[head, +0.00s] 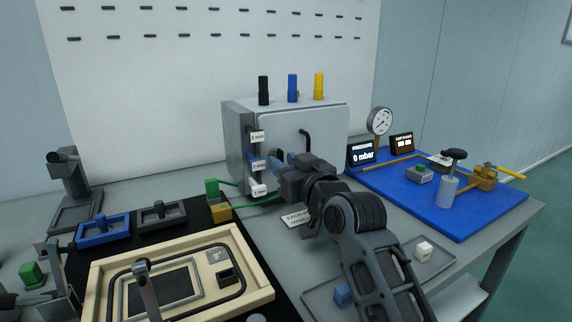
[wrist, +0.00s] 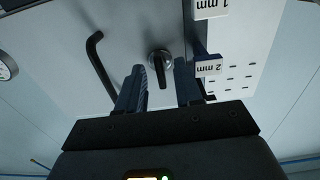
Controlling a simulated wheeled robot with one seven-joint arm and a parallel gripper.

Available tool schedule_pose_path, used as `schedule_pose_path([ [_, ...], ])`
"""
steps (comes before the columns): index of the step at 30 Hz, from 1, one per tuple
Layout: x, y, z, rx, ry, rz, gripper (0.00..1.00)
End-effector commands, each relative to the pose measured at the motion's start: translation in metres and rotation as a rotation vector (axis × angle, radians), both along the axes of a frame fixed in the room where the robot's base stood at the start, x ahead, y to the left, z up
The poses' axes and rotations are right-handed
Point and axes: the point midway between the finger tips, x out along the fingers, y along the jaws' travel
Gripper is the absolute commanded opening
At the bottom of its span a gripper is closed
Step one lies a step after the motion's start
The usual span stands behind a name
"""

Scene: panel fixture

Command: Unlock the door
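The door is the pale front panel (head: 324,122) of a grey box on the bench. It has a bent dark handle (head: 305,139), which also shows in the wrist view (wrist: 98,65) to the left. A dark, round-based turn knob (wrist: 160,64) sits on the door beside the handle. In the head view my gripper hides the knob. My gripper (head: 284,160) is in front of the door. In the wrist view my gripper (wrist: 159,76) is open, one finger on each side of the knob, with visible gaps. I cannot tell how deep the fingertips reach around it.
Labelled tags, including a 2 mm tag (wrist: 208,68), hang close to the right finger. Black, blue and yellow cylinders (head: 292,88) stand on the box. A blue board (head: 440,200) with a gauge lies right, a beige framed panel (head: 250,262) front left.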

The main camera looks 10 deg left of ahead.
Motion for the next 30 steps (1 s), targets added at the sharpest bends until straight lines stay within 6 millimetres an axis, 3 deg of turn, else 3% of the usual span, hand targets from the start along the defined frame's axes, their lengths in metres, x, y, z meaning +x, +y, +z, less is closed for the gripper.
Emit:
schedule_pose_path([
  [7, -0.010, -0.007, 0.000, 0.001, 0.000, -0.001, 0.35],
  [19, -0.058, -0.040, 0.000, 0.001, 0.001, -0.001, 0.35],
  [30, -0.065, -0.044, 0.000, 0.000, 0.000, 0.000, 0.35],
])
